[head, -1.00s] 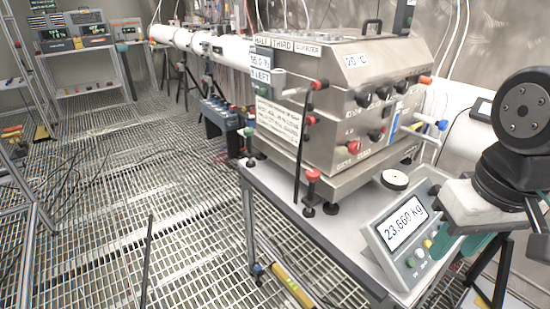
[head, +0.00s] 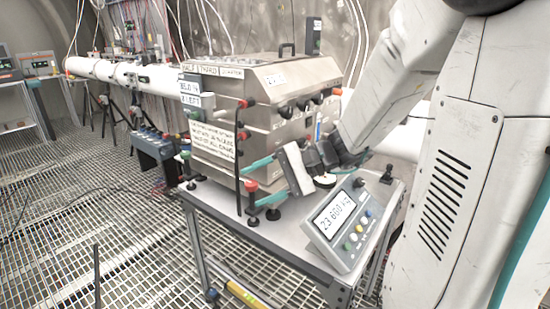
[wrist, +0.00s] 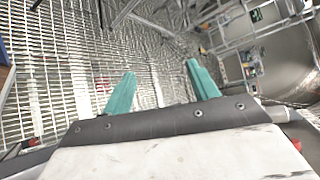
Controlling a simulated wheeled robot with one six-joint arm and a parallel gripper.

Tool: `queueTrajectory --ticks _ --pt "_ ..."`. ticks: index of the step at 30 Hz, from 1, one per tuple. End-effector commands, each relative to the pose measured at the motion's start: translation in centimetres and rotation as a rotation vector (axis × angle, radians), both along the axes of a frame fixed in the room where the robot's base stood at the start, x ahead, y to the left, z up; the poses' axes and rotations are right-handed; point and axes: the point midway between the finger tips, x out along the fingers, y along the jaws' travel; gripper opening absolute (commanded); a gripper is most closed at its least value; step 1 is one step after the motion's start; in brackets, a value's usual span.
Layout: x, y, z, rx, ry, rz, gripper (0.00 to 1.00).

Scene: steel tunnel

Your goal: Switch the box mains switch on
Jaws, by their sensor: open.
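The steel box (head: 262,110) stands on a table, with label plates on its left face and black knobs (head: 302,104) on its right-hand face. I cannot tell which control is the mains switch; my gripper and arm hide the lower part of the right-hand face. My gripper (head: 247,191) is open and empty, with teal fingers apart, in front of the box's near corner. Its fingers point left, close to a red-topped black post (head: 251,187); contact cannot be told. In the wrist view the open fingers (wrist: 161,70) show only floor grating and frames beyond, not the box.
A scale display (head: 338,222) stands at the table's front right, with a round white-topped piece (head: 325,181) behind it. A thin black rod (head: 238,160) rises before the box's left face. Open grating floor (head: 130,240) lies left.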

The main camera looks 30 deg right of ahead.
Motion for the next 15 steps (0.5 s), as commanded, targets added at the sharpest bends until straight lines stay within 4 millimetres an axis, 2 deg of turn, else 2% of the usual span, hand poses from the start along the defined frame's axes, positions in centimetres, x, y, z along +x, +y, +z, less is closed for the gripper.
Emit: queueTrajectory --ticks 1,3,6,9,12,15 --pt "2.1 -2.9 -0.8 0.089 -0.012 -0.123 0.59" --pt "4.6 -6.9 -1.5 0.185 -0.048 -0.283 0.59" --pt "6.7 -12.6 -2.9 0.283 -0.099 -0.491 0.59" --pt "7.6 -17.2 -4.3 0.342 -0.138 -0.651 0.59" --pt "7.9 -20.2 -5.2 0.370 -0.165 -0.752 0.59" --pt "8.2 -21.4 -5.6 0.381 -0.177 -0.796 0.59"
